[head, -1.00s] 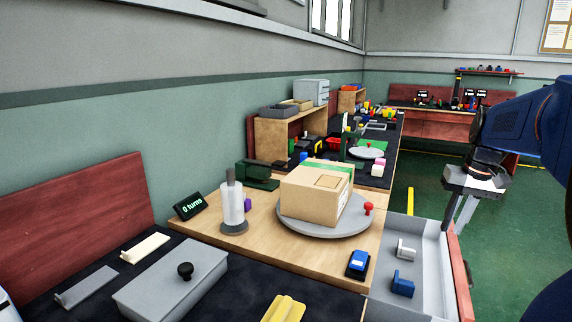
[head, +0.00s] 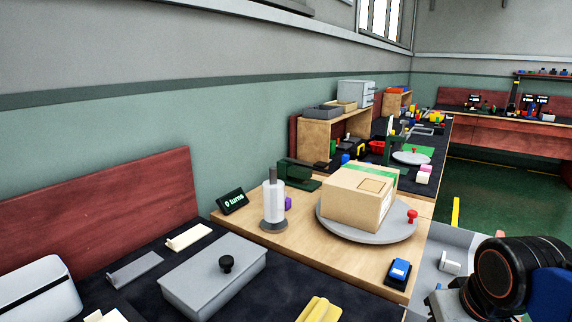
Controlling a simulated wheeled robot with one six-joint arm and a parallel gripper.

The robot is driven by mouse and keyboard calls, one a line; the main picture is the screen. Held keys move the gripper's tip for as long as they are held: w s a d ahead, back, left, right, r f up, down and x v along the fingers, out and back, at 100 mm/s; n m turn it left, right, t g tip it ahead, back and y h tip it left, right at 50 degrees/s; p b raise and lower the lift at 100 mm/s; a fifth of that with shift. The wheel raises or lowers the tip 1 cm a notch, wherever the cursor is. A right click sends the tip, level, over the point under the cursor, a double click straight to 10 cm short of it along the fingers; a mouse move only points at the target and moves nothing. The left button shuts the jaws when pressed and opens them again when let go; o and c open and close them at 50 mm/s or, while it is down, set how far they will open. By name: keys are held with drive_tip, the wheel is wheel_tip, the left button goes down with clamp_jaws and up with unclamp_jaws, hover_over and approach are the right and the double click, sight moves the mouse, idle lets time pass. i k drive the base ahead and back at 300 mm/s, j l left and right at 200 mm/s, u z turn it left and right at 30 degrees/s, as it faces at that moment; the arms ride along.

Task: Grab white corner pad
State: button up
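The white corner pad (head: 449,263) is a small L-shaped piece in the grey tray (head: 459,238) at the right of the bench. My arm's dark round wrist stands just right of the pad and hides part of the tray. The grey body of my gripper (head: 444,304) shows only in part at the bottom edge, below the pad in the picture. Its fingers are out of sight, so I cannot see whether they are open or what is between them. I see no contact with the pad.
A cardboard box (head: 358,198) sits on a grey turntable (head: 340,225) with a red knob (head: 412,216). A blue-topped device (head: 399,272) lies near the tray. A paper-roll stand (head: 273,205) and a grey lidded box (head: 214,275) stand further left. Green floor is open at the right.

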sight(448, 266)
drive_tip(key=k+l, duration=0.1)
drive_tip(key=l, duration=0.3)
drive_tip(key=k+l, duration=0.15)
drive_tip(key=l, duration=0.25)
drive_tip(key=k+l+z, duration=0.1)
drive_tip(key=l, duration=0.3)
drive_tip(key=k+l, duration=0.1)
drive_tip(key=l, duration=0.35)
